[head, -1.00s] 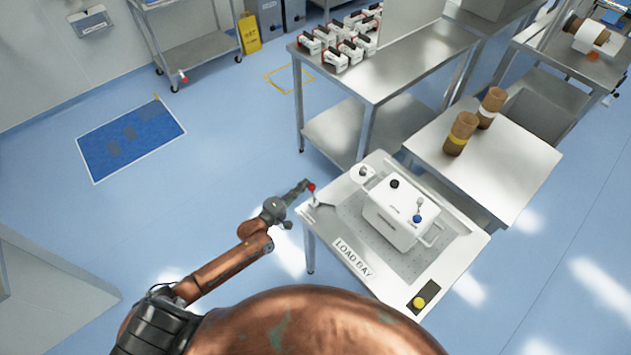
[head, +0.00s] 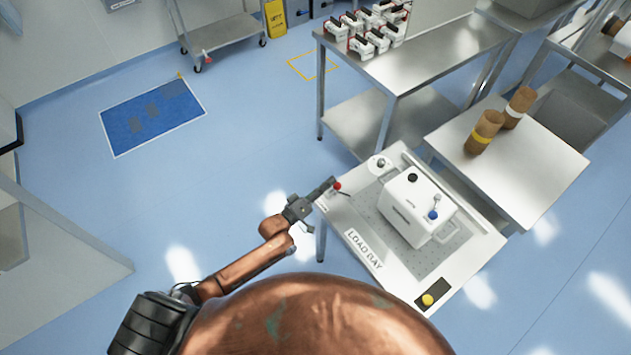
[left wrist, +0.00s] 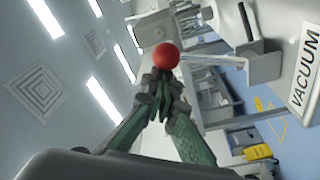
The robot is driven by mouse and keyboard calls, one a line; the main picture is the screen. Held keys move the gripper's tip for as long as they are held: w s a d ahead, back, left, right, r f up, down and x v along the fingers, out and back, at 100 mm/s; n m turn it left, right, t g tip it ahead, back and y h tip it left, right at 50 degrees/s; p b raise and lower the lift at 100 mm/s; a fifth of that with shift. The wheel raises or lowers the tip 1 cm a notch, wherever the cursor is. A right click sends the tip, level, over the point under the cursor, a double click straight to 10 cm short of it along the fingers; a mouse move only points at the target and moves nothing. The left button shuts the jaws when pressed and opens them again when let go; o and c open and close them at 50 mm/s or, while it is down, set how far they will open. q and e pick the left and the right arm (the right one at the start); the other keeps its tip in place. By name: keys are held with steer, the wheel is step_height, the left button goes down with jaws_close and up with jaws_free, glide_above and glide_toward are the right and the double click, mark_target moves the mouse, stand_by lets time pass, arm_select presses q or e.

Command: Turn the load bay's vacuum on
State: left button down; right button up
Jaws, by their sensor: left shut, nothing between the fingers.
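The load bay (head: 415,272) is a metal-topped table in front of me, with a "LOAD BAY" label on its near left edge. A vacuum lever with a red ball knob (head: 337,185) is at its far left corner. My left gripper (head: 329,186) is shut and empty, its fingertips right at the knob. In the left wrist view, the red knob (left wrist: 166,55) is just beyond the closed fingertips (left wrist: 163,84); contact is hard to tell. The lever's rod runs right to a grey mount (left wrist: 264,67) beside a "VACUUM" label (left wrist: 304,72). My right gripper is not in view.
A white box unit (head: 405,207) with a blue knob stands on the load bay. A yellow button (head: 428,299) is at the near right corner. A side table (head: 540,165) with two brown rolls (head: 484,132) stands behind. Floor left of the bay is clear.

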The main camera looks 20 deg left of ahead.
arm_select(q)
steer(key=shift+s+d+f, duration=0.1)
steer(key=shift+s+d, duration=0.05)
steer(key=shift+d, duration=0.15)
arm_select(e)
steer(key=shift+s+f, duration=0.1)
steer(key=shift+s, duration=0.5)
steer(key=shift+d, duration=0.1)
arm_select(q)
step_height(320, 180, up, 2)
steer(key=w+a, duration=0.2)
steer(key=w, duration=0.1)
steer(key=v, duration=1)
steer(key=shift+a, duration=0.35)
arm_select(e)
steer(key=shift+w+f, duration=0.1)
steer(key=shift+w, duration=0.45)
